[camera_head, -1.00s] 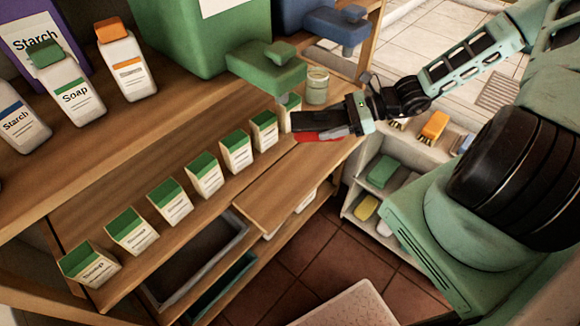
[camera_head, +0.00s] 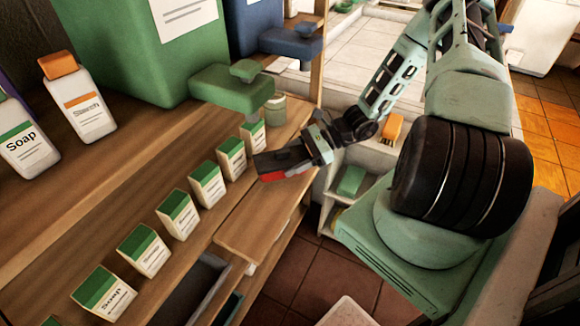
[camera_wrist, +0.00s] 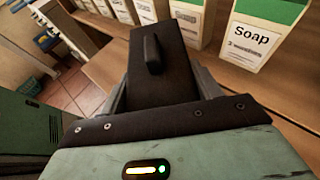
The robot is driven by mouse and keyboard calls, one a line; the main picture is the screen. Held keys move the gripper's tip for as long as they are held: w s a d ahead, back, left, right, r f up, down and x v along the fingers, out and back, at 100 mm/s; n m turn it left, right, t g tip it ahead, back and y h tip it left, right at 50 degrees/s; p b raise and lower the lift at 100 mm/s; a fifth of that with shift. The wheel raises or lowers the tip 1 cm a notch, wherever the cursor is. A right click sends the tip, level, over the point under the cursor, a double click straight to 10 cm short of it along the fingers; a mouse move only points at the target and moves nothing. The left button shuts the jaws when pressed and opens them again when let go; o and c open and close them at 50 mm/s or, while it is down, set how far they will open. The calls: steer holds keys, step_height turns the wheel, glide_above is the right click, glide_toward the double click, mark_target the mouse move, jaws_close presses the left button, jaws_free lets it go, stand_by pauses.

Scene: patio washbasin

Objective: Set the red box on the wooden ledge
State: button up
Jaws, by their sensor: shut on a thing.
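My gripper (camera_head: 282,164) is shut on the red box (camera_head: 272,176), which shows only as a red strip under the dark fingers in the head view. It is over the front of the wooden ledge (camera_head: 246,226), near the far end of the row of soap boxes. Whether the red box touches the wood cannot be told. In the wrist view the dark gripper (camera_wrist: 160,70) fills the middle, and the red box is hidden there.
Several green-topped soap boxes (camera_head: 177,214) stand in a row behind the ledge. A jar (camera_head: 276,108) and a green dispenser (camera_head: 235,88) stand near the far end. The front strip of the ledge is bare. A white shelf unit (camera_head: 375,155) stands beyond.

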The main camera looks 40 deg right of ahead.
steer(key=shift+f, duration=1.55)
steer(key=shift+f, duration=0.1)
steer(key=o, duration=1)
steer(key=shift+o, duration=0.2)
steer(key=b+v, duration=0.1)
steer(key=v, duration=1.1)
steer(key=shift+b, duration=0.35)
